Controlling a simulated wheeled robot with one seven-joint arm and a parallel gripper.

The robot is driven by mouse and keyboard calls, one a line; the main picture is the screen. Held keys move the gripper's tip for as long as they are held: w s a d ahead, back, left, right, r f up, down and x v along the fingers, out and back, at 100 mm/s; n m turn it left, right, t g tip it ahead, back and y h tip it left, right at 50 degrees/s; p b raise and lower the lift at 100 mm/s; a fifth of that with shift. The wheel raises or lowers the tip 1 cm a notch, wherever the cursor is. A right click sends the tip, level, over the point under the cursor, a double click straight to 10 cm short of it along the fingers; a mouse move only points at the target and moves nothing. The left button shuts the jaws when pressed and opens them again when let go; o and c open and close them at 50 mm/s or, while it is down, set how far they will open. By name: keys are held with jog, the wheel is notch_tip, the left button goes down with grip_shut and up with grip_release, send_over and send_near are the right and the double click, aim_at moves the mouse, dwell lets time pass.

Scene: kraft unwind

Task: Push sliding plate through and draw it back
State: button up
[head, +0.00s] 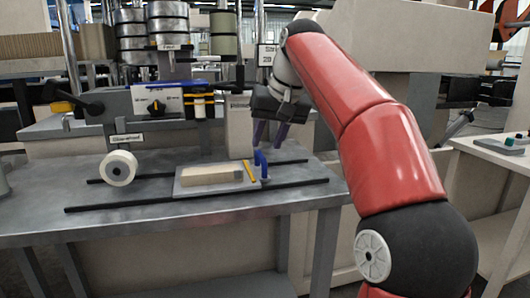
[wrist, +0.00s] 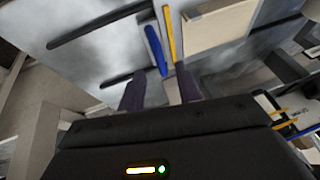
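The sliding plate (head: 219,188) is a light grey plate lying on the metal table between two black rails. It carries a beige block (head: 211,175) and a yellow strip (head: 249,171). A blue upright handle (head: 261,164) stands at its right end. My gripper (head: 268,142) hangs above and slightly right of the handle, its two dark purple fingers apart and empty. In the wrist view, the blue handle (wrist: 156,50) and the yellow strip (wrist: 170,35) appear ahead of the open fingers (wrist: 160,88), and the handle's end lies in line with the gap between them. I see no contact.
A white roll (head: 118,168) stands left of the plate. The near rail (head: 195,196) and far rail (head: 290,162) run along the table (head: 120,218). A beige box (head: 239,130) stands behind the handle. The table right of the handle is clear to its edge.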

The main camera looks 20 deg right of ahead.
aim_at(262, 154)
jog(key=shift+x, duration=1.6)
jog(key=shift+c, duration=0.4)
grip_shut()
